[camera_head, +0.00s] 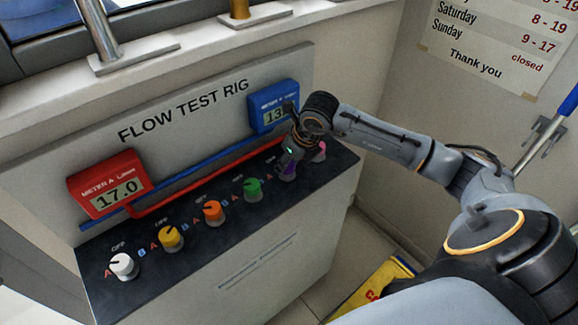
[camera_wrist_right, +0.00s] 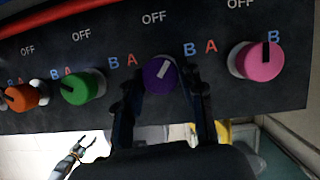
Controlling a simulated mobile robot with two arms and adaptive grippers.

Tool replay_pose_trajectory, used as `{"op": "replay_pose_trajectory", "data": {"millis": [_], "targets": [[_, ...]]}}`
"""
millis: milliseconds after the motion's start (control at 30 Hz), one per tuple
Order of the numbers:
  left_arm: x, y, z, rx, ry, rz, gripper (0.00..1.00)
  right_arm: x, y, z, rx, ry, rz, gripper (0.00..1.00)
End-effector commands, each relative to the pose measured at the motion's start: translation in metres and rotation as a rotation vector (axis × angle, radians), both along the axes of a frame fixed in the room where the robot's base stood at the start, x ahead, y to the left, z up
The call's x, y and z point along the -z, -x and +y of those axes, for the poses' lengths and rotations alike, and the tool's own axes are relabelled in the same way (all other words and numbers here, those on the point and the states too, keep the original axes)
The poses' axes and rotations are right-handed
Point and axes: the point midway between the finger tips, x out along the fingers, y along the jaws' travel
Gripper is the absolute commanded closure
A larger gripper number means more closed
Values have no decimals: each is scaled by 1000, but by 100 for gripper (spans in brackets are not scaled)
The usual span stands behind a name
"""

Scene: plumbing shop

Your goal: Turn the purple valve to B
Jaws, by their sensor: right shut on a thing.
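The purple valve (camera_wrist_right: 160,75) is a round knob on the dark panel, with A to its left, OFF above and B to its right in the right wrist view. Its pale pointer leans up and right, between OFF and B. My right gripper (camera_wrist_right: 162,84) has a finger on each side of the knob and is shut on it. In the head view, my right gripper (camera_head: 290,160) hides most of the purple valve (camera_head: 287,173). My left gripper (camera_wrist_right: 86,142) shows small at the lower left of the wrist view, fingers apart, away from the panel.
A green valve (camera_wrist_right: 82,88) and a pink valve (camera_wrist_right: 260,61) flank the purple one. Orange (camera_head: 214,212), yellow (camera_head: 170,237) and white (camera_head: 123,265) valves stand further left. Red meter A (camera_head: 103,172) reads 17.0. Blue meter B (camera_head: 264,100) is partly hidden by my arm.

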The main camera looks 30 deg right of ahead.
Motion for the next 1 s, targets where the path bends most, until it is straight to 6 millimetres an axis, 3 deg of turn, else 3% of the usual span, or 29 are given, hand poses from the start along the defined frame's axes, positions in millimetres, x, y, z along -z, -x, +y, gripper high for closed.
{"op": "replay_pose_trajectory", "data": {"millis": [100,500,1000], "targets": [[13,0,0,0,0,0,39,2,-1,1,98,0,-5,93],[30,0,0,0,0,0,39,0,-1,2,331,-1,-3,93],[33,0,0,0,0,0,39,-1,0,2,390,0,0,93]]}}
